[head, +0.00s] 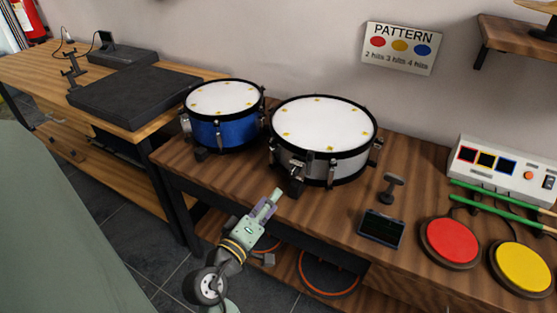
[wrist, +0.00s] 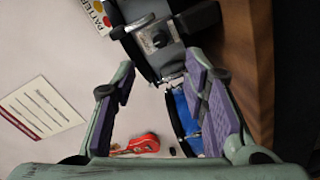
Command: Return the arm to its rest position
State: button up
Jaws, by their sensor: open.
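My gripper (head: 272,203) is in front of the table's front edge, below the white-headed grey drum (head: 324,138) in the head view. Its jaws look close together from there. In the wrist view my gripper (wrist: 160,68) shows its two purple-padded fingers spread wide with nothing held between them. The grey drum's side (wrist: 157,38) is beyond the fingertips, and part of the blue drum (wrist: 184,112) shows between the fingers. I cannot tell from the head view whether the gripper touches the drum's stand; it appears apart.
The wooden table (head: 330,210) also holds the blue drum (head: 226,115), a small dark screen (head: 381,229), a red pad (head: 450,242), a yellow pad (head: 523,268), green sticks (head: 500,205) and a white control box (head: 500,170). A lower shelf lies under the table. Dark floor is open at left.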

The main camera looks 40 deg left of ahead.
jog(key=shift+s+d, duration=0.15)
jog(key=shift+s, duration=0.35)
